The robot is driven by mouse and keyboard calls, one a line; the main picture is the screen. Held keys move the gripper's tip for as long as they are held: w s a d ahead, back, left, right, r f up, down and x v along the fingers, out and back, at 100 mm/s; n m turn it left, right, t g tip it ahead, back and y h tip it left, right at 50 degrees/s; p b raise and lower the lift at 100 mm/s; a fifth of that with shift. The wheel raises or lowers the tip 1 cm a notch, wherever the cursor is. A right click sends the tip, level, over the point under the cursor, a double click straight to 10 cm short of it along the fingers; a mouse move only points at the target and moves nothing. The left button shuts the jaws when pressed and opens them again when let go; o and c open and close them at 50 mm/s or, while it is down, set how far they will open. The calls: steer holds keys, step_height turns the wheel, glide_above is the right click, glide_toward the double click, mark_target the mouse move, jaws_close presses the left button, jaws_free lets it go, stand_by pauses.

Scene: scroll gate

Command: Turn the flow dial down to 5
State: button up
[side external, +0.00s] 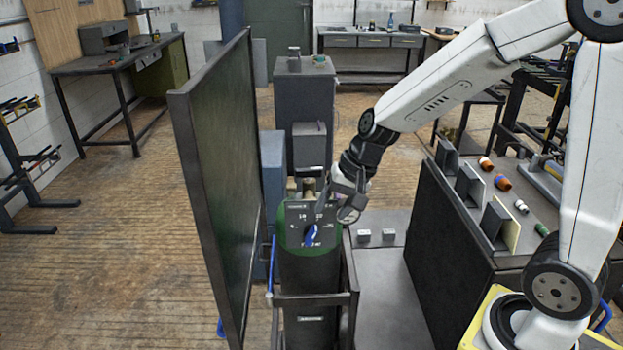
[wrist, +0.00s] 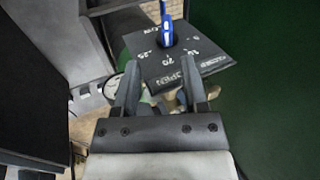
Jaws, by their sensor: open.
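The flow dial is a blue lever (side external: 311,234) on a dark plate (side external: 290,241) with white numbers, at the top front of a cylinder. In the wrist view the blue lever (wrist: 167,32) lies beyond my fingertips, across the far part of the plate (wrist: 215,62). The numbers are small, and I cannot tell which one the lever points to. My gripper (side external: 335,200) is above and behind the plate. In the wrist view my gripper (wrist: 160,72) is open and empty, its fingers near the plate's edge and apart from the lever.
A tall dark panel (side external: 215,180) stands close on the left. A round gauge (side external: 348,215) sits right beside my gripper. A rack (side external: 315,299) surrounds the cylinder (side external: 308,270). A dark bench (side external: 450,235) with small parts stands on the right.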

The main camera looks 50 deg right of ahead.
mark_target(316, 228)
steer(key=shift+w+r, duration=0.25)
steer(key=shift+w, duration=0.05)
steer(key=shift+a+f, duration=0.1)
steer(key=shift+f, duration=0.05)
steer(key=shift+x, duration=3.75)
jaws_close()
